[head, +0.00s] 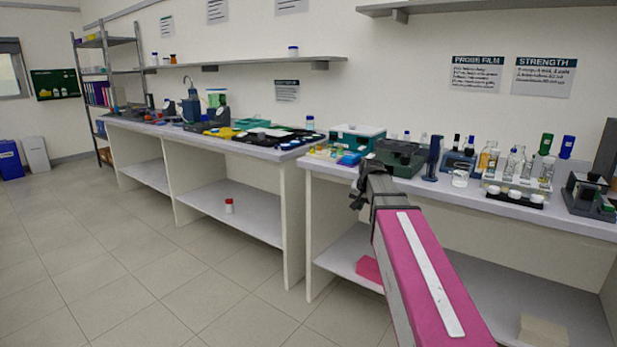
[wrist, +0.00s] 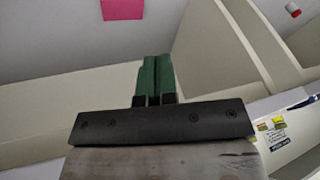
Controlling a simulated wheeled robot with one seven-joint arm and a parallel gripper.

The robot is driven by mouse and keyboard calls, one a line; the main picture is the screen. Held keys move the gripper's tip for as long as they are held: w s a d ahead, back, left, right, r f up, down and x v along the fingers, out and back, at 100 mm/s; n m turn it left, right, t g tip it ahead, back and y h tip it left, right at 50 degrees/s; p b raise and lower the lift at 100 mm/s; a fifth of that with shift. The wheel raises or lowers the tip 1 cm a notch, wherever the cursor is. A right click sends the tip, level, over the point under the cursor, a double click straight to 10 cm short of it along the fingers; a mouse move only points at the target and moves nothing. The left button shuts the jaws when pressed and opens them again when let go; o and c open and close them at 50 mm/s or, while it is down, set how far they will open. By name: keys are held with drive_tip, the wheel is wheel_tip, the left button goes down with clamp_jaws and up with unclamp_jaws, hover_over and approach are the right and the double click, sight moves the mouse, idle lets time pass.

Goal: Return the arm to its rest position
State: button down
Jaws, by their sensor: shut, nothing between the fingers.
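My arm, pink with a white strip, reaches up from the bottom right of the head view, with my gripper (head: 358,200) at its far end. The gripper is in front of the near bench's edge, at the left part of that bench. In the wrist view the two green fingers (wrist: 154,78) lie side by side, shut, with nothing between them. The fingertips are hard to make out in the head view.
The near bench (head: 480,205) carries a dark green crate (head: 400,157), bottles and a vial rack. A second bench (head: 240,150) stands left, with a red-capped vial (head: 229,206) on its lower shelf. A pink block (head: 369,269) lies under the near bench.

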drive_tip(key=s+f+n+g+h, duration=0.1)
drive_tip(key=s+f+n+g, duration=0.2)
drive_tip(key=s+f, duration=2)
wheel_tip(320, 180, down, 2)
drive_tip(key=shift+s+f+n+g, duration=0.1)
drive_tip(key=shift+s+n+g, duration=0.1)
drive_tip(key=shift+n+g, duration=0.35)
drive_tip(key=shift+a, duration=0.1)
